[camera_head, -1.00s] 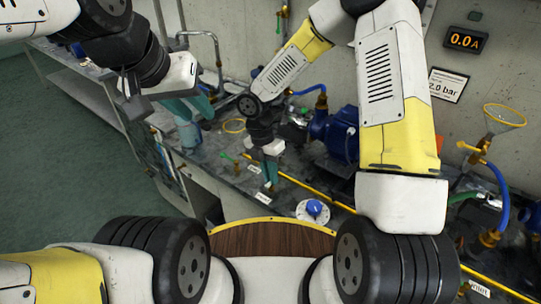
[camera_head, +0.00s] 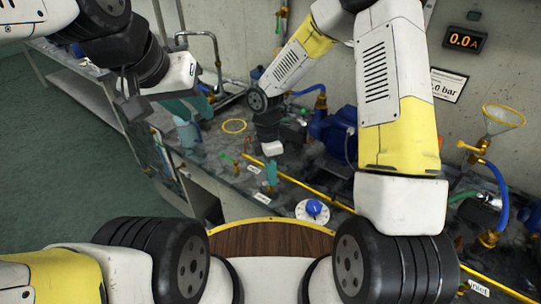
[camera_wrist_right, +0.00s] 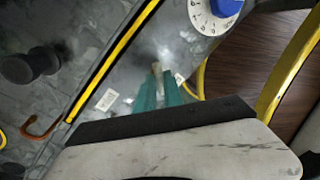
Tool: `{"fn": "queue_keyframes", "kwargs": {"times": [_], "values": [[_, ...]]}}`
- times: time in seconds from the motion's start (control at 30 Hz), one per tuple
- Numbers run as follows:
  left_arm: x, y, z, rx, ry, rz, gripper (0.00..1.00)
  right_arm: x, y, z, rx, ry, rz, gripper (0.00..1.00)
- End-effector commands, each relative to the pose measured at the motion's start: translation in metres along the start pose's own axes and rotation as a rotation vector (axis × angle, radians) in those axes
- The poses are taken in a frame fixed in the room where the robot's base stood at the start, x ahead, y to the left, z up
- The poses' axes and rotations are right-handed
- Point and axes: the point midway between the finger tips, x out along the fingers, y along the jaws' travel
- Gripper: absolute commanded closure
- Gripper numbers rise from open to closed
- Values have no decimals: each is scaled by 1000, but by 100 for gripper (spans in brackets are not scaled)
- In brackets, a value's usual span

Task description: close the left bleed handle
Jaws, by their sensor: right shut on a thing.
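My right gripper (camera_head: 270,186) points down at the bench top, close to the yellow pipe and a small white label (camera_head: 264,198). In the right wrist view its teal fingers (camera_wrist_right: 158,78) are shut on a small tan piece (camera_wrist_right: 157,68), which looks like the end of a handle. The fingers hide most of it, and I cannot tell whether it is the left bleed handle. A small handle-like part (camera_head: 226,157) stands on the bench to the left of this gripper. My left gripper (camera_head: 200,108) hangs over the bench's left part, its fingers partly hidden.
A blue-and-white dial (camera_head: 313,209) lies right of my right gripper. A yellow pipe (camera_head: 318,193) runs along the bench. A blue pump (camera_head: 335,135) stands behind. A funnel (camera_head: 503,118) with blue hose is at the right. Open floor (camera_head: 60,160) lies left.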

Motion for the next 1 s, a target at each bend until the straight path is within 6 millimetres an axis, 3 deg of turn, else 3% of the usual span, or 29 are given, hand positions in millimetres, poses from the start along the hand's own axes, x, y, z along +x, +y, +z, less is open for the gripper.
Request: {"fn": "queue_keyframes", "kwargs": {"times": [0.6,1.0], "values": [[0,0,0,0,0,0,69,-1,-1,3,571,114,3,100],[0,0,0,0,0,0,69,0,-2,4,852,171,3,100]]}}
